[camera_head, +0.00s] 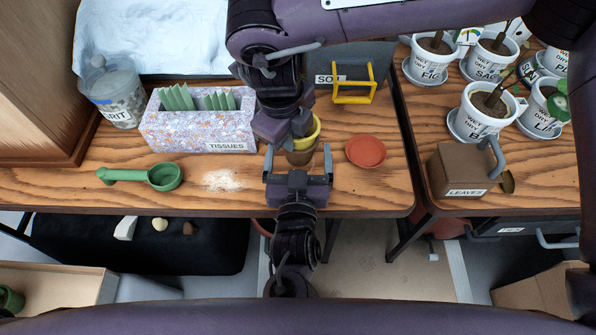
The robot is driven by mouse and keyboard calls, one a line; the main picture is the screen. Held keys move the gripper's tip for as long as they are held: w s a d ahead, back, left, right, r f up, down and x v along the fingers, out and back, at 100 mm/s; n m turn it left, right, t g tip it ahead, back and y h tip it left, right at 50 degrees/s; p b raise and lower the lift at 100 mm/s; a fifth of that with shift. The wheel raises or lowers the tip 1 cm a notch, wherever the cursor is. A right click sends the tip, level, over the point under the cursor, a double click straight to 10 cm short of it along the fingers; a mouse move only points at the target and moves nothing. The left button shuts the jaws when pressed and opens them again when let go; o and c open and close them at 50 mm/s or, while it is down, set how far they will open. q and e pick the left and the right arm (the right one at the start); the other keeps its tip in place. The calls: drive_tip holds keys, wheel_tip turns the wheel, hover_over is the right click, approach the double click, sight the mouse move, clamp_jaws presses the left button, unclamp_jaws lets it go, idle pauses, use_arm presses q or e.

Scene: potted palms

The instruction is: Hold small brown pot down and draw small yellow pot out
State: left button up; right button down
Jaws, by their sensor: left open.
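The small yellow pot (315,133) sits in the small brown pot (301,158), near the front middle of the table; only part of each shows. My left gripper (298,155) comes up from below. Its jaws are open, one finger on either side of the brown pot, and I cannot tell whether they touch it. My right gripper (300,125) comes down from above at the yellow pot's rim and hides its left part. Whether its jaws are closed on the rim is unclear.
A terracotta saucer (366,151) lies right of the pots. A tissue box (199,132), a green scoop (146,176) and spilled pale grains (221,181) are to the left. A dark box (357,60) with a yellow frame (354,84) stands behind. Labelled plants and a brown leaves bin (457,170) stand right.

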use_arm(q)
drive_tip(key=shift+w, duration=0.6)
drive_tip(key=c, duration=1)
drive_tip(key=shift+c, duration=0.2)
